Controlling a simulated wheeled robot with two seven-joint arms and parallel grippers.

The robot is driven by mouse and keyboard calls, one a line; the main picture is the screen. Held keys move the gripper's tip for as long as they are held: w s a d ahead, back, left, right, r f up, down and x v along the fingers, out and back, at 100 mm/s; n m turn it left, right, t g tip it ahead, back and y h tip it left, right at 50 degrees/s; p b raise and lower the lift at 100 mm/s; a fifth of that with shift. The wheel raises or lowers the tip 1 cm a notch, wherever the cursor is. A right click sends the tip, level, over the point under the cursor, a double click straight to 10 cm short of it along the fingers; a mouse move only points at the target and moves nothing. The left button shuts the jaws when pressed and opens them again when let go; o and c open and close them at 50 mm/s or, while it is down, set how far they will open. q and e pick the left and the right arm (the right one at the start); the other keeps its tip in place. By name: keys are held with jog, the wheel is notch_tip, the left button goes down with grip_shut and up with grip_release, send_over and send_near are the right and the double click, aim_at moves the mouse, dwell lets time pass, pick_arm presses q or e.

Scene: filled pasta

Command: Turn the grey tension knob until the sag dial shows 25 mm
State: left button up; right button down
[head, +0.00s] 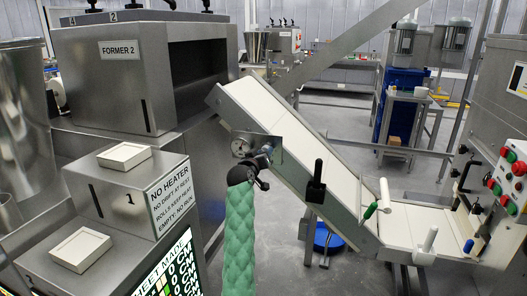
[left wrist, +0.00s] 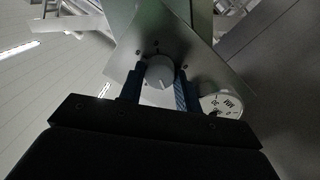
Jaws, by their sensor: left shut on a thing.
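The grey tension knob (left wrist: 160,72) sits on a metal plate on the side of the conveyor, with a pale pointer line on its face. My left gripper (left wrist: 160,88) has its two blue fingers on either side of the knob and is shut on it. In the head view my left gripper (head: 264,158) is at the plate and hides the knob. The sag dial (left wrist: 222,104) is a white round dial right of the knob in the left wrist view, partly cut off by the gripper. It also shows in the head view (head: 241,147), too small to read. My right gripper is not in view.
The white-belted conveyor (head: 262,104) slopes down to the right from the Former 2 machine (head: 120,70). A control panel with buttons (head: 512,175) is at the right.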

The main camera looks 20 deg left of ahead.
pick_arm(q)
jog(key=shift+n+p, duration=1.95)
jog(key=shift+n, duration=1.25)
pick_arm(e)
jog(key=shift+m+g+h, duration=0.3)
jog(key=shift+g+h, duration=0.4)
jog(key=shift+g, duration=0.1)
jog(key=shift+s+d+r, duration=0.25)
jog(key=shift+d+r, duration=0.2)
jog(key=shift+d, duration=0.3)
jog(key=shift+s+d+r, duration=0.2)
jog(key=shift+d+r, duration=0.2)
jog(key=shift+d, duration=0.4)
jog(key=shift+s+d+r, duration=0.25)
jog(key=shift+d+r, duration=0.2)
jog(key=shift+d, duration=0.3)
pick_arm(q)
jog(key=o, duration=1)
jog(key=shift+c, duration=0.2)
jog(key=shift+f, duration=0.15)
